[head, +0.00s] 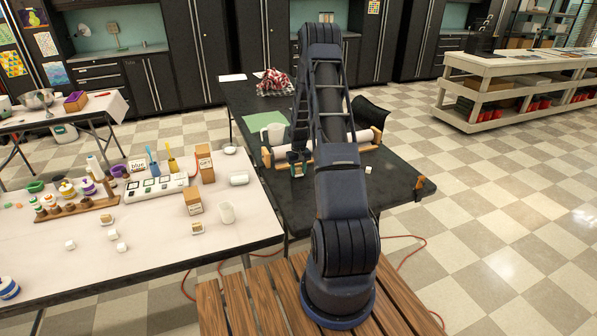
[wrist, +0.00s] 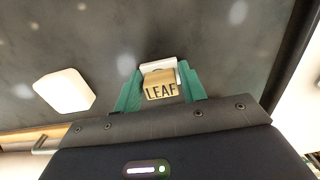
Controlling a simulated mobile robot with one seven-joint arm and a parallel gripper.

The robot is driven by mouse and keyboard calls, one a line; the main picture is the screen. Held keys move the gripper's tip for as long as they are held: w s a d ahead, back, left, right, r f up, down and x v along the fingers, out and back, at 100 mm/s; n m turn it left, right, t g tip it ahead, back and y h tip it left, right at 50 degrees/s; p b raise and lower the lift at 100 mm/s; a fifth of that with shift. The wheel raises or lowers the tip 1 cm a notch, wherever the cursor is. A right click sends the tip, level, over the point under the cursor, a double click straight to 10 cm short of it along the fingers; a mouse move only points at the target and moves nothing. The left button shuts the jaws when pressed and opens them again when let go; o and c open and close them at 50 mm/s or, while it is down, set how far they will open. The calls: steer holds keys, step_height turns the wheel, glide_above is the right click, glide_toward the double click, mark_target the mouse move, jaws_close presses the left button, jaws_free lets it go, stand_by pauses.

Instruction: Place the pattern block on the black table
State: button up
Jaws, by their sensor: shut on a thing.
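The pattern block (wrist: 161,92), a small wooden block marked "LEAF", sits between the green fingers of my gripper (wrist: 160,88) in the wrist view. A pale piece shows just behind it. My gripper is shut on it, over the dark top of the black table (wrist: 220,40). In the head view my gripper (head: 298,168) is low over the black table (head: 310,213), left of my arm. The block is too small to make out there. I cannot tell whether it touches the tabletop.
A white block (wrist: 65,92) lies on the black table close to my gripper. A white roll on a wooden holder (head: 358,141), a green sheet (head: 264,122) and a checked cloth (head: 273,82) are also there. The white table (head: 150,270) at left holds bottles, boxes and small blocks.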

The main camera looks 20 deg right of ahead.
steer(key=o, duration=1)
steer(key=shift+f, duration=0.15)
steer(key=shift+c, duration=0.2)
step_height(320, 180, up, 12)
step_height(320, 180, up, 14)
steer(key=t, duration=0.1)
glide_above(299, 169)
steer(key=s+a, duration=0.5)
steer(key=s+a+r+t, duration=0.1)
steer(key=s+a+r, duration=0.4)
steer(key=s+r, duration=0.65)
steer(key=s+a+r+t, duration=0.1)
steer(key=s+a+r, duration=0.1)
steer(key=s, duration=0.7)
steer(key=s+a+r, duration=0.2)
steer(key=s+r, duration=0.1)
steer(key=s, duration=0.6)
steer(key=s+a+r+t, duration=0.1)
steer(key=s+a+r, duration=0.1)
steer(key=s, duration=0.7)
steer(key=shift+r+t, duration=0.3)
steer(key=shift+s, duration=0.1)
